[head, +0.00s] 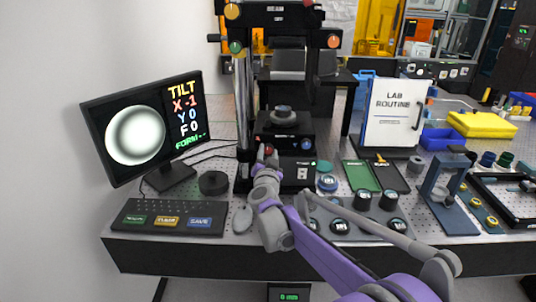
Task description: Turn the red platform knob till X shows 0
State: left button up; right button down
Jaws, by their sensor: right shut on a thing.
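The monitor (144,127) stands at the left of the bench, and its screen reads TILT, X -1, Y 0, F 0. The interferometer (287,65) stands at the back centre. My right gripper (267,156) is at the front left of its dark platform (285,132), shut on the red platform knob (268,149). Only a small part of the red knob shows past the fingers. A blue knob (306,144) sits on the platform's right side, apart from the gripper. My left gripper is not in view.
A keyboard (167,216) with coloured keys and a mouse (242,219) lie at the bench's front left. A dark round puck (213,183) lies left of my arm. Several dark round pieces sit in a tray (348,228) near my arm. A LAB ROUTINE board (392,112) stands behind.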

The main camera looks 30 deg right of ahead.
jog(key=shift+m, duration=1)
jog(key=shift+c, duration=2.1)
grip_release()
jog(key=v, duration=1.1)
jog(key=shift+b, duration=0.45)
jog(key=shift+w, duration=0.1)
